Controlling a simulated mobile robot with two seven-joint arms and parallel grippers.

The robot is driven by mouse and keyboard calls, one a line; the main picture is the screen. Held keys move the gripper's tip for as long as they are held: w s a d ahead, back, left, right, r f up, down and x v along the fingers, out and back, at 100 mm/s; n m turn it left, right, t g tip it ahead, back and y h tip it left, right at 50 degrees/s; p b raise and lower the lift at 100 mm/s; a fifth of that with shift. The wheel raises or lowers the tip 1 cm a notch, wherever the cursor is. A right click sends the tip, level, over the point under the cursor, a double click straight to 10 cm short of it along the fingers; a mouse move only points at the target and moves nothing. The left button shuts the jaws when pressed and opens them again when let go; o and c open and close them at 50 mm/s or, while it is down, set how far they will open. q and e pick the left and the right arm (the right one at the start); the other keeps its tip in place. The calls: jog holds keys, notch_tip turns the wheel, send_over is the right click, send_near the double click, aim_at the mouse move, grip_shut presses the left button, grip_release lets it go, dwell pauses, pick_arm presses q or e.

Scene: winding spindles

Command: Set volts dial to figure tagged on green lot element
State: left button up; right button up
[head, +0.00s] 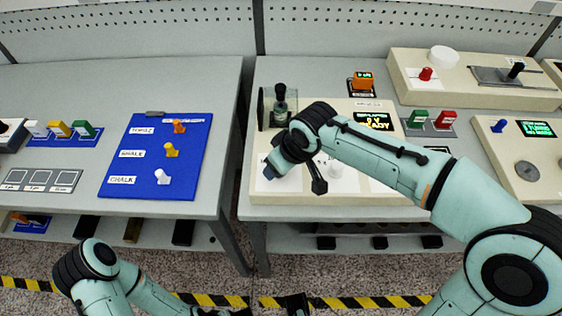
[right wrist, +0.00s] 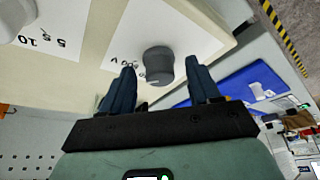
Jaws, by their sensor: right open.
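A dark grey dial knob (right wrist: 158,62) stands on a white label with a "V" and blurred figures, upside down in the right wrist view. It is probably the volts dial. My right gripper (right wrist: 161,66) is open, with one finger to each side of the knob in that view; I cannot tell if they touch it. In the head view the right gripper (head: 274,171) is over the left front of the beige panel (head: 300,198) and hides the knob. A green block (head: 84,129) and another green block (head: 418,117) show; no tag is readable. My left gripper (head: 236,312) is mostly cut off at the bottom edge.
A white knob (head: 333,169) stands right of the gripper. A blue board (head: 120,180) with orange, yellow and white levers lies on the left bench. A gap separates the benches.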

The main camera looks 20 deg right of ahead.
jog(key=p+v, duration=0.1)
jog(key=v, duration=1.2)
jog(key=shift+r+p, duration=0.15)
jog(key=shift+p, duration=0.25)
jog(key=shift+s+d, duration=0.1)
jog(key=shift+s, duration=0.05)
